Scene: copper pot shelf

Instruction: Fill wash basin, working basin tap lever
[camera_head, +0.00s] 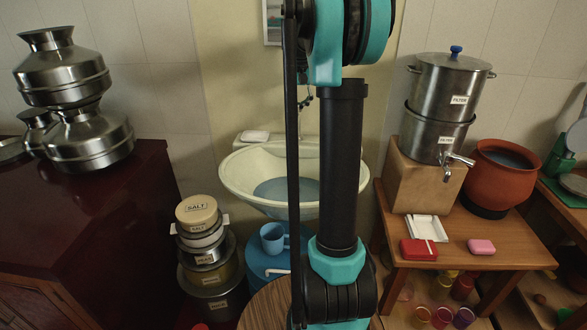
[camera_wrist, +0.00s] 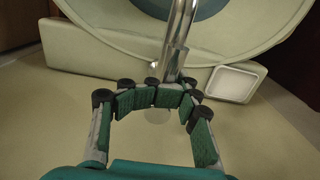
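The cream wash basin (camera_head: 237,188) stands against the wall in the middle of the head view, with a round blue-grey area (camera_head: 285,190) inside; I cannot tell whether it is water. My arm crosses the basin's right part and hides the tap there. In the wrist view, the basin (camera_wrist: 112,42) fills the top and the metal tap (camera_wrist: 180,35) stands upright in the picture. My gripper (camera_wrist: 157,92) has its green-padded fingers curled in, tips together, with nothing seen between them. The tips are just below the tap's end in the picture; contact is unclear. A separate lever is not distinguishable.
A white soap dish (camera_wrist: 232,83) is right of the tap in the wrist view. Stacked tins (camera_head: 205,250) and a blue mug (camera_head: 273,238) stand below the basin. A wooden table (camera_head: 480,258) with a steel filter (camera_head: 440,105) and clay pot (camera_head: 497,180) is at right; a dark cabinet (camera_head: 90,225) is left.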

